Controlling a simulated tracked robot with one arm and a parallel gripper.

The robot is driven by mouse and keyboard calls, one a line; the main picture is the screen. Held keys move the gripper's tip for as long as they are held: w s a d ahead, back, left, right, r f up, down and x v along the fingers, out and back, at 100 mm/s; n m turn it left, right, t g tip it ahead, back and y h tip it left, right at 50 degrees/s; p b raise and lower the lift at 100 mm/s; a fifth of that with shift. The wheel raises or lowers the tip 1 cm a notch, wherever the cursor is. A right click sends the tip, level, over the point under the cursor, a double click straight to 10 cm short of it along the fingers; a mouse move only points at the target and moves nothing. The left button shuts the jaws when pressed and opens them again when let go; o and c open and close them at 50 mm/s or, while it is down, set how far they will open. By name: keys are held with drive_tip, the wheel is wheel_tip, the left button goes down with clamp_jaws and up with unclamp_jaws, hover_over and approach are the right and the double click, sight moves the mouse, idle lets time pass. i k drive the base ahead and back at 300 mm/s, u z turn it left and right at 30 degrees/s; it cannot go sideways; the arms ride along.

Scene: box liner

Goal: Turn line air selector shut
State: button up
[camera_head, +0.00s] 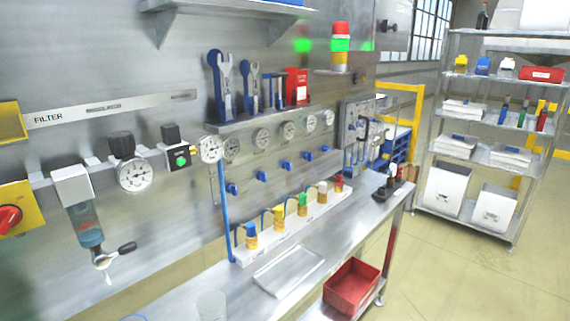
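No label in view reads line air selector, so I cannot tell which control it is. A red rotary knob (10,218) on a yellow plate (28,205) is cut by the left edge. A filter bowl (84,222) hangs below a grey block, with a silver valve lever (115,254) under it. A black regulator knob (121,145) sits above a round gauge (135,174). To its right is a block with a green button or light (181,161) and a black top. My gripper is not in view.
A steel bench (222,292) runs along the wall, with a white rack (292,226) of coloured fittings, a tray (288,272) and a clear cup (211,304). A tool shelf (270,117) juts out above. A red bin (352,286) sits lower.

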sight(233, 188)
drive_tip(key=z, duration=0.1)
drive_tip(key=i, duration=1.25)
drive_tip(key=u, duration=0.5)
